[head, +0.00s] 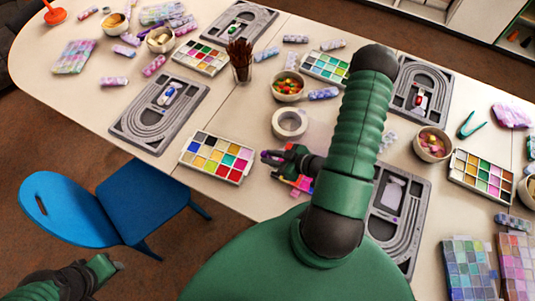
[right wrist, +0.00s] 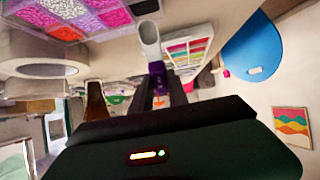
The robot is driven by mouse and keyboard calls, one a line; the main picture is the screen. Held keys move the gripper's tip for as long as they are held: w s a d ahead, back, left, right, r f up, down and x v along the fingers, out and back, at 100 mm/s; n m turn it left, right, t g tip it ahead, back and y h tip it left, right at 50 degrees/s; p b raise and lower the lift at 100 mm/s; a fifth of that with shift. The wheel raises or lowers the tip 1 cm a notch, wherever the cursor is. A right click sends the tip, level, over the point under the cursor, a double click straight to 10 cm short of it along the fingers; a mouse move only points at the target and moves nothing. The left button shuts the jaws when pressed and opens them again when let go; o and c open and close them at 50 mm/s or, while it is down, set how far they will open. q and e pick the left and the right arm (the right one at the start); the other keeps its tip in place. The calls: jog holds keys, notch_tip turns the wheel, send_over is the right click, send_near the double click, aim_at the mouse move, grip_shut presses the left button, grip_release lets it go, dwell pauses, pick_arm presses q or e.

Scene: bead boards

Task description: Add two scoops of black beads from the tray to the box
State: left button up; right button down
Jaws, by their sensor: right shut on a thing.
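My right gripper (head: 272,157) is shut on a scoop with a purple handle (right wrist: 157,80) and a pale, tube-like end (right wrist: 150,38). I cannot tell whether the scoop holds beads. Below this gripper, a tray with bright compartments (head: 303,184) is partly hidden by my right arm. In the right wrist view the tray (right wrist: 85,18) shows pink, purple and orange beads and a dark compartment. A white box with many coloured compartments (head: 218,157) lies left of the gripper; it also shows in the right wrist view (right wrist: 187,50). My left gripper (head: 112,265) is low at the left, away from the table.
A white tape roll (head: 290,123) lies just behind the right gripper. A grey bead board (head: 414,225) is right of my arm, another (head: 160,110) at the left. Bowls (head: 287,85) and a brown jar (head: 241,72) stand farther back. A blue chair (head: 150,200) stands at the near edge.

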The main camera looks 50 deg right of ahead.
jog(key=w+g+p, duration=0.1)
jog(key=w+a+f+g+h+p, duration=0.1)
jog(key=g, duration=0.1)
jog(key=w+g+p, duration=0.1)
jog(key=g, duration=0.1)
jog(key=shift+w+a+f+p, duration=0.15)
jog(key=shift+f+p, duration=0.05)
jog(key=shift+p, duration=0.2)
jog(key=w+f+g, duration=0.1)
jog(key=g, duration=0.1)
jog(key=w+f+g+h, duration=0.1)
jog(key=shift+w+a+f+g+h, duration=0.15)
jog(key=shift+a+g+h, duration=0.15)
jog(key=shift+a+g, duration=0.1)
jog(key=r+g+p, duration=0.1)
jog(key=r+p, duration=0.1)
jog(key=shift+w+r+p, duration=0.15)
jog(key=shift+w+p, duration=0.05)
jog(key=shift+p, duration=0.1)
jog(key=shift+w+d+r+g+p, duration=0.15)
jog(key=shift+r+g+p, duration=0.15)
jog(key=shift+r+p, duration=0.15)
